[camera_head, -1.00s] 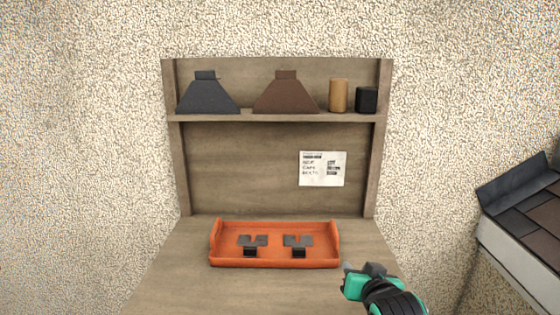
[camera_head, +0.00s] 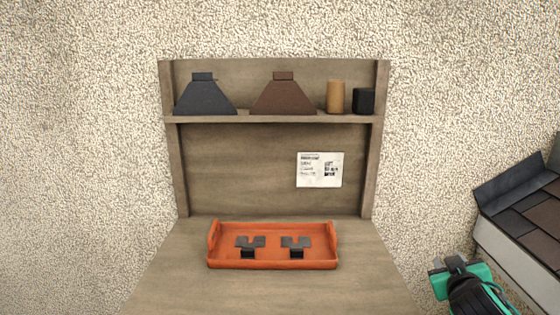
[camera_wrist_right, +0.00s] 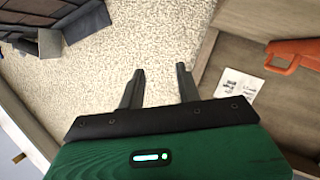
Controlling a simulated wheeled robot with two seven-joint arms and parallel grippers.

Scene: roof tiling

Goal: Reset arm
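My right gripper (camera_head: 450,264) is at the lower right in the head view, right of the wooden bench and off its top. In the right wrist view its two dark fingers (camera_wrist_right: 160,88) stand apart with nothing between them, and pebbled ground or wall lies beyond. My left gripper is in neither view. An orange tray (camera_head: 272,264) sits on the bench top (camera_head: 270,290) and holds two dark metal brackets (camera_head: 250,243). The tray's edge also shows at the right of the wrist view (camera_wrist_right: 290,48).
A shelf (camera_head: 270,118) holds a dark grey cap (camera_head: 205,97), a brown cap (camera_head: 283,97), a tan cylinder (camera_head: 335,96) and a black one (camera_head: 363,101). A paper note (camera_head: 319,170) is on the back panel. A tiled roof section (camera_head: 525,215) stands at the right.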

